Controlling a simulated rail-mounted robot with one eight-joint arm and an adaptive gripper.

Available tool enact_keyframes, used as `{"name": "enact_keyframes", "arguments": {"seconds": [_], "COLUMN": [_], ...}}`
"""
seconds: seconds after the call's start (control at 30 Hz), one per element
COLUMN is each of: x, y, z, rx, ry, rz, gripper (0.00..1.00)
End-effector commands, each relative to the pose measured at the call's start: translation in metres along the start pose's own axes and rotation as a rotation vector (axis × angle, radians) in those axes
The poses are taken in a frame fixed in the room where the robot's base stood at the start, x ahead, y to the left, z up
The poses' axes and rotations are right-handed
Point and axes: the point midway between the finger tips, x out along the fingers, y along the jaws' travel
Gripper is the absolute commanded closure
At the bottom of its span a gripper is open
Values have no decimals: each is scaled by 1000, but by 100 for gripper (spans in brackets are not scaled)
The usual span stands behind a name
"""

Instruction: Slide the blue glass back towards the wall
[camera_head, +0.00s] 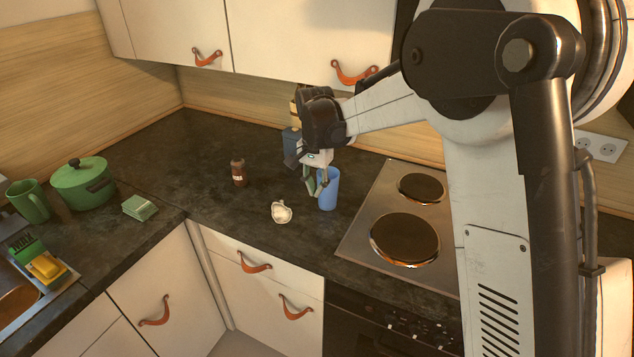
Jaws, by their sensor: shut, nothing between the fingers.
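The blue glass (329,192) stands upright on the dark countertop, just left of the stove. My gripper (313,190) is shut, with nothing between its fingers. It points down at the left side of the glass, close to it. I cannot tell whether the fingers touch the glass. The wall (245,108) with wooden panelling is behind the counter.
The stove (370,226) is to the right. A green pot (82,184) is far left. The back left counter is clear.

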Motion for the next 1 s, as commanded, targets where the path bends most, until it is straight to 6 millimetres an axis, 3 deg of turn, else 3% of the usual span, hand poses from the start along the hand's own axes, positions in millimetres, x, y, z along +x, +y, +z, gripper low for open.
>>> {"name": "enact_keyframes", "arguments": {"seconds": [0.37,0.6,1.0], "x": [70,66,66], "y": [0,0,0], "z": [-1,-33,-40], "rx": [0,0,0], "ry": [0,0,1], "rz": [0,0,0], "gripper": [100,100,100]}}
